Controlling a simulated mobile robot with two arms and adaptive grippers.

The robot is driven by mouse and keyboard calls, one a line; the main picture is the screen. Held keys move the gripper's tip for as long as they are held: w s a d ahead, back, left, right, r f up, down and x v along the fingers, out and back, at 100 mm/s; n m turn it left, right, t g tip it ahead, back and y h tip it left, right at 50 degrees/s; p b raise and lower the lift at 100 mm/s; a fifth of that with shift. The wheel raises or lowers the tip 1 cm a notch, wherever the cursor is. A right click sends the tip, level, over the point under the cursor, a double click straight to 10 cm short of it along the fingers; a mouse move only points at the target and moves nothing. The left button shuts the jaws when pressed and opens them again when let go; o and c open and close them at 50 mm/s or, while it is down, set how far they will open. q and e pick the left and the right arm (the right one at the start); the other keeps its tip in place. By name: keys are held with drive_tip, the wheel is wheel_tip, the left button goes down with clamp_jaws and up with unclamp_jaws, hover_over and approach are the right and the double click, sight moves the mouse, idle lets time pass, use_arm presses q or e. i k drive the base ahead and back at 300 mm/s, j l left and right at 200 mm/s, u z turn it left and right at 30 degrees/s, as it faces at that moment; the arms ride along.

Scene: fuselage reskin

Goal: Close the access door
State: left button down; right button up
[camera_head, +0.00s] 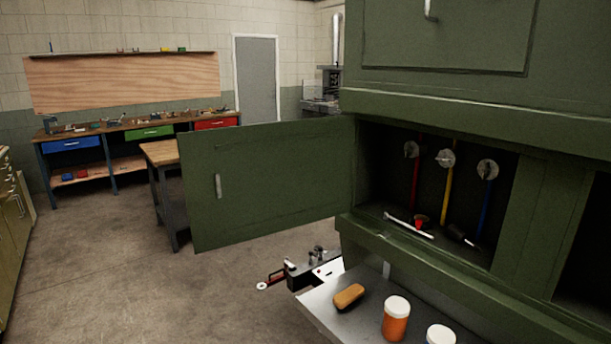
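The green access door (268,182) stands wide open, swung out to the left of its opening. A pale vertical handle (218,186) is near its far left edge, and its right edge meets the green fuselage wall (470,100). The open compartment (385,185) shows three round metal fittings with red, yellow and blue lines. A silver tool (408,226), a small red item (420,221) and a dark tool (462,236) lie on its floor. Neither of my grippers shows in the head view.
A grey shelf (320,304) below the opening holds a tan block (349,296), an orange jar (396,320) and another white-lidded jar (440,335). Black-and-white equipment (310,270) sits under the door's right end. A wooden-topped table (160,153) stands behind the door. Open floor (120,270) lies left.

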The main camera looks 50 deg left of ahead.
sight(276, 177)
drive_tip(key=j+z, duration=0.2)
drive_tip(key=j, duration=0.65)
drive_tip(key=j+z, duration=0.15)
drive_tip(key=j, duration=0.65)
drive_tip(key=k+j+z, duration=0.2)
drive_tip(key=j, duration=0.65)
drive_tip(key=i, duration=0.05)
